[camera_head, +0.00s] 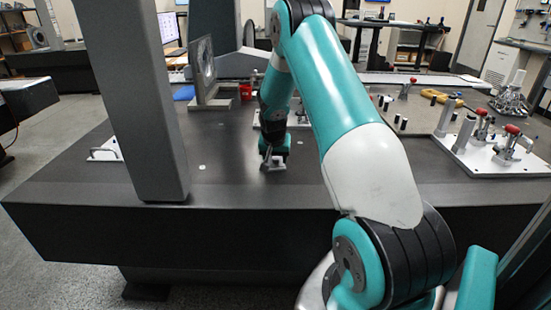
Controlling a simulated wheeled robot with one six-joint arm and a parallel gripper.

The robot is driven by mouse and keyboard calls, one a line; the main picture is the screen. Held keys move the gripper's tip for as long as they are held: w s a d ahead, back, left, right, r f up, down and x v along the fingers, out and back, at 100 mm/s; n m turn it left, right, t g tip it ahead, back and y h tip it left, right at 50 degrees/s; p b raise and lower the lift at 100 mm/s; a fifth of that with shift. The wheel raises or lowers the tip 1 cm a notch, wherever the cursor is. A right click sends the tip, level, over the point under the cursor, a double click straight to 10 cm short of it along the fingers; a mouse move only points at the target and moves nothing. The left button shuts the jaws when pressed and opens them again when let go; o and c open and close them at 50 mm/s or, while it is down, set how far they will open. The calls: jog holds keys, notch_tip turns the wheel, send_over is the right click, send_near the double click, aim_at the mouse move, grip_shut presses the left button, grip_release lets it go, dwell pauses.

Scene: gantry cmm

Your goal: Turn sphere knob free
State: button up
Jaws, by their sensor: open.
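My gripper (273,167) points down at the dark table top (225,185), near its front edge. Its jaws are open, and I see nothing held between them. Whether the fingertips touch the surface is too small to tell. Red ball-like knobs (512,129) sit on clamps on a white plate (485,155) at the right, well away from my gripper. Which knob is the sphere knob I cannot tell. Another white plate (299,122) with small posts lies behind my gripper, partly hidden by my arm.
A grey column (135,90) rises from the table at the left. The table between column and gripper is mostly bare.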

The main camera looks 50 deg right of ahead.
jog(key=shift+f, duration=0.15)
jog(key=shift+c, duration=0.5)
jog(key=c, duration=0.8)
jog(key=shift+c, duration=0.2)
jog(key=shift+n, duration=0.3)
jog(key=n, duration=0.2)
jog(key=n+t+y, duration=0.1)
jog(key=n+p, duration=0.1)
jog(key=n, duration=0.1)
jog(key=shift+s+d+n+t+y, duration=0.15)
jog(key=shift+d+n+t+y, duration=0.15)
jog(key=shift+y, duration=0.1)
jog(key=n+y, duration=0.1)
jog(key=n, duration=0.2)
jog(key=shift+d+n+y, duration=0.15)
jog(key=shift+n+y, duration=0.65)
jog(key=shift+n, duration=1.1)
